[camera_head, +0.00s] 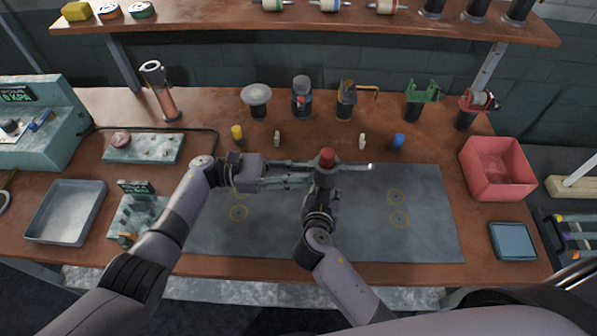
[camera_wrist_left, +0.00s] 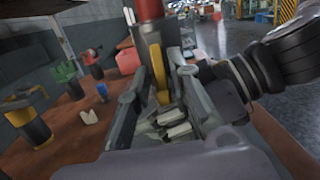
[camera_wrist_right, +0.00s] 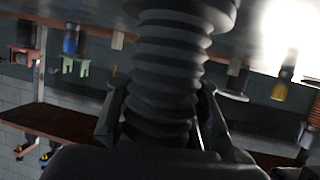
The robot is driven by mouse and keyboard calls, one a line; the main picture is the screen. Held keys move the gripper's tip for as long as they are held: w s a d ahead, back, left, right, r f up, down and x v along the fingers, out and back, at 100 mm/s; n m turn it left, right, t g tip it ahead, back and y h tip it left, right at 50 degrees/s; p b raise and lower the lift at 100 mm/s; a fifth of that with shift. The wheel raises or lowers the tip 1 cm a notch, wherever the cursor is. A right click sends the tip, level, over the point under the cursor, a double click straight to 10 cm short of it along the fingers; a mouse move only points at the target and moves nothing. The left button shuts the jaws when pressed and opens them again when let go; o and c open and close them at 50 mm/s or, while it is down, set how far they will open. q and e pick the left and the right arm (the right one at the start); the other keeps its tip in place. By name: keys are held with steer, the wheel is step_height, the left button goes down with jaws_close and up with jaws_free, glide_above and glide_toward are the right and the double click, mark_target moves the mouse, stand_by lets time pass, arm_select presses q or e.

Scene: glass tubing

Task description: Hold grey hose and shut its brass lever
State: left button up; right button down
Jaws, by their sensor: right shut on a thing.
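The grey ribbed hose (camera_wrist_right: 168,62) stands between the two fingers of my right gripper (camera_wrist_right: 163,112), which is shut on it. In the head view my right gripper (camera_head: 324,182) is at the middle of the grey mat, under a red cap (camera_head: 327,157). The brass lever (camera_wrist_left: 158,72) shows in the left wrist view, just below the red cylinder (camera_wrist_left: 149,10). My left gripper (camera_head: 300,172) comes in from the left, its fingers apart, one on each side of the lever. Whether they touch the lever is hidden. In the head view the lever is not clear.
The grey mat (camera_head: 430,225) is otherwise bare, with ringed marks. Small yellow, white and blue pieces and several stands line its back edge. A red bin (camera_head: 496,168) and a blue tray (camera_head: 512,241) are at the right. A grey tray (camera_head: 66,212) is at the left.

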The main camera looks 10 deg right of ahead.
arm_select(q)
steer(key=shift+o, duration=1.2)
steer(key=v, duration=1.2)
steer(key=shift+w, duration=0.1)
steer(key=shift+y, duration=0.7)
steer(key=x, duration=0.4)
steer(key=r+x, duration=0.1)
steer(key=x, duration=0.7)
steer(key=shift+w+r, duration=0.1)
steer(key=shift+r, duration=0.15)
